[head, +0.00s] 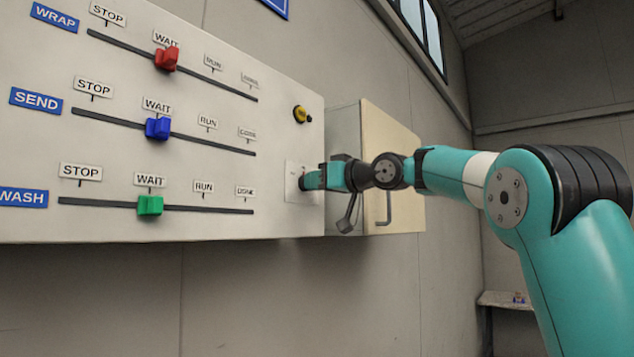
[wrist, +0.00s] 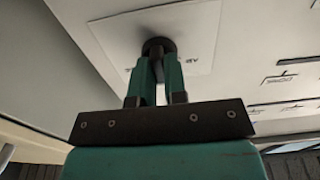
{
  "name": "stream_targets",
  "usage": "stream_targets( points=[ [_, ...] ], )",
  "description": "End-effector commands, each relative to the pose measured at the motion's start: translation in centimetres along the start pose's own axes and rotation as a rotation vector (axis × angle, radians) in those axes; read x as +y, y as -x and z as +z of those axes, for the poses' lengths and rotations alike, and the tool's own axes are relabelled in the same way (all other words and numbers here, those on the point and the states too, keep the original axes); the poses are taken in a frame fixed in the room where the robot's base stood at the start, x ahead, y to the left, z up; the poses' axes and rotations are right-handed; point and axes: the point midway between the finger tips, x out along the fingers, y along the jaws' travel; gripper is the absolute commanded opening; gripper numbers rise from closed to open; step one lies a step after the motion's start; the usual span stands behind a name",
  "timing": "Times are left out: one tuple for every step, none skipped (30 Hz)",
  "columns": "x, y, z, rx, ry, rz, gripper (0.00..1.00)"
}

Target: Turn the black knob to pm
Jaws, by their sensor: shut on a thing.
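The black knob (wrist: 158,47) sits on a pale square plate (wrist: 200,32) in the wrist view. My gripper (wrist: 159,66) has its two teal fingers closed on the knob. Faint lettering shows on the plate on both sides of the knob, but it is too small and dim to read surely. In the head view, my gripper (head: 306,180) reaches the plate (head: 291,172) at the right end of the white panel. There the fingers mostly hide the knob, and its pointing direction cannot be told.
Left on the panel (head: 130,226) are a red slider (head: 166,58), a blue slider (head: 158,128) and a green slider (head: 150,205), each at WAIT. A yellow-and-black button (head: 300,114) sits above the plate. A cabinet (head: 405,160) with a handle stands close behind my arm.

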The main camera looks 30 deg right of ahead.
Motion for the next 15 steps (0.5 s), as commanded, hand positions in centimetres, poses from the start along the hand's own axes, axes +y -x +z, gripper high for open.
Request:
stream_targets(
  points=[
    [0.03,0.03,-0.10,0.002,0.001,0.002,0.00],
    [0.03,0.03,-0.11,0.002,0.002,0.002,0.00],
    [0.03,0.03,-0.11,0.002,0.002,0.002,0.00],
    [0.03,0.03,-0.11,0.002,0.002,0.002,0.00],
    [0.03,0.03,-0.11,0.002,0.002,0.002,0.15],
    [0.03,0.03,-0.11,0.002,0.002,0.002,0.24],
    [0.03,0.03,-0.11,0.002,0.002,0.002,0.31],
    [0.03,0.03,-0.10,0.002,0.002,0.001,0.38],
    [0.02,0.02,-0.09,0.002,0.002,0.001,0.38],
    [0.02,0.02,-0.08,0.002,0.002,0.001,0.38],
    [0.02,0.02,-0.08,0.001,0.002,0.001,0.38],
    [0.01,0.01,-0.07,0.001,0.002,0.001,0.38],
    [0.01,0.01,-0.06,0.001,0.002,0.001,0.38],
    [0.01,0.01,-0.06,0.001,0.002,0.001,0.38],
    [0.01,0.01,-0.05,0.001,0.002,0.001,0.38]
  ],
)
